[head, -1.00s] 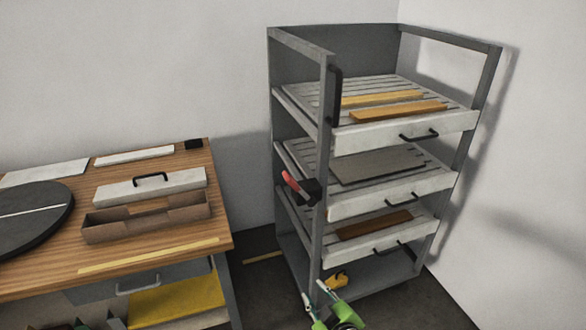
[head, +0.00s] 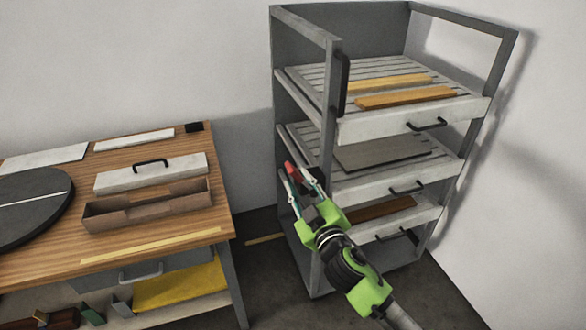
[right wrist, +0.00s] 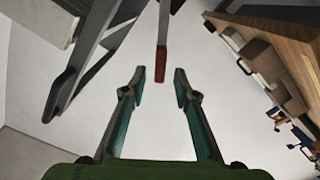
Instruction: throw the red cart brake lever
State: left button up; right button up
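The red brake lever (head: 291,171) sticks out from the left front post of the grey cart (head: 327,110). In the head view my right gripper (head: 302,177) is at the lever, its fingers overlapping the lever's lower part. In the right wrist view the red lever end (right wrist: 161,64) lies just beyond and between the two fingertips (right wrist: 160,72), with clear space on each side. The gripper is open and holds nothing. The lever's pivot is hidden behind the gripper in the head view. My left gripper is not in view.
The cart's slatted trays hold wooden strips (head: 405,99) and a grey panel (head: 380,150). A black handle (head: 342,85) runs up the post above the lever. The wooden workbench (head: 150,250) stands to the left, with a floor gap between it and the cart.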

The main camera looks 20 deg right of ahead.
aim_at(296, 176)
jog(key=shift+w+a+p, duration=0.1)
jog(key=shift+w+p, duration=0.2)
jog(key=shift+w, duration=2.3)
grip_shut()
